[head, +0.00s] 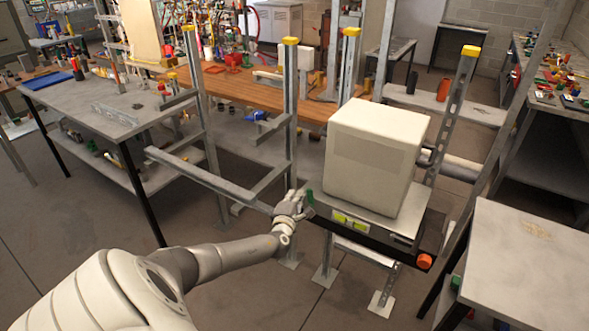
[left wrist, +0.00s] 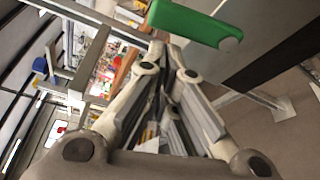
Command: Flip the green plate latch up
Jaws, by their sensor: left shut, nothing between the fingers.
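The green plate latch (head: 309,197) is a small green piece at the left front corner of the unit under the white box. In the left wrist view it is a green bar (left wrist: 192,20) with a rounded grey end, across the top and just beyond the fingertips. My left gripper (head: 299,197) is right beside the latch, on its left. The left wrist view shows its fingers (left wrist: 168,52) closed together at the tips with nothing between them. I cannot tell whether the fingertips touch the latch. My right gripper is not in view.
The white box (head: 375,155) stands on a dark base with yellow-green labels (head: 350,222) and an orange knob (head: 424,261). Metal uprights with yellow caps (head: 290,110) and a rail (head: 210,180) stand close to my left arm. A grey table (head: 530,265) is at the right.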

